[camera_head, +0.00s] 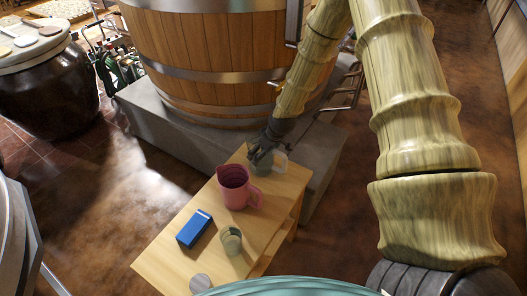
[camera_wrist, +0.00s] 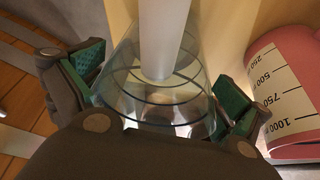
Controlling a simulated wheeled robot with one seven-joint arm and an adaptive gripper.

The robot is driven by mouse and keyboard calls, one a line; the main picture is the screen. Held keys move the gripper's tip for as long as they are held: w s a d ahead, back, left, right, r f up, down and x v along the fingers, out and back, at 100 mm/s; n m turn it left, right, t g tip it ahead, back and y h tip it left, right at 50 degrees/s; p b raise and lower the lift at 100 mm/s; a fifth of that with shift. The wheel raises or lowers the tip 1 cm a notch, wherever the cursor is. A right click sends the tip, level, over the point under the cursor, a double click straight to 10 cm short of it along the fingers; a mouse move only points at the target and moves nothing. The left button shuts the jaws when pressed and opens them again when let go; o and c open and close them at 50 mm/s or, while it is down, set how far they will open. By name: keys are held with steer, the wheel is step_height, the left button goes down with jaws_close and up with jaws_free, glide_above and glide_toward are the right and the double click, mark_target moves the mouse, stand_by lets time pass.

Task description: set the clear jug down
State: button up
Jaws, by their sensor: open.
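The clear jug (camera_head: 264,168) stands at the far end of the light wooden table (camera_head: 165,258), with its pale handle toward the right. In the wrist view the clear jug (camera_wrist: 150,112) is see-through and lies between my fingers. My gripper (camera_head: 259,152) is at the jug's upper part and hides some of it. In the wrist view my gripper (camera_wrist: 160,92) is open, with a green-padded finger on each side of the jug. I cannot tell whether either pad touches it. A pale upright bar crosses the jug in that view.
A pink measuring jug (camera_head: 234,188) stands close to the clear jug; it also shows in the wrist view (camera_wrist: 290,85). A blue box (camera_head: 194,229), a greenish cup (camera_head: 231,241) and a grey round lid (camera_head: 200,283) are nearer. A wooden vat (camera_head: 215,55) on a stone plinth rises behind.

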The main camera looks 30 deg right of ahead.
steer(key=shift+r, duration=0.15)
steer(key=b+v, duration=0.1)
steer(key=v, duration=1.1)
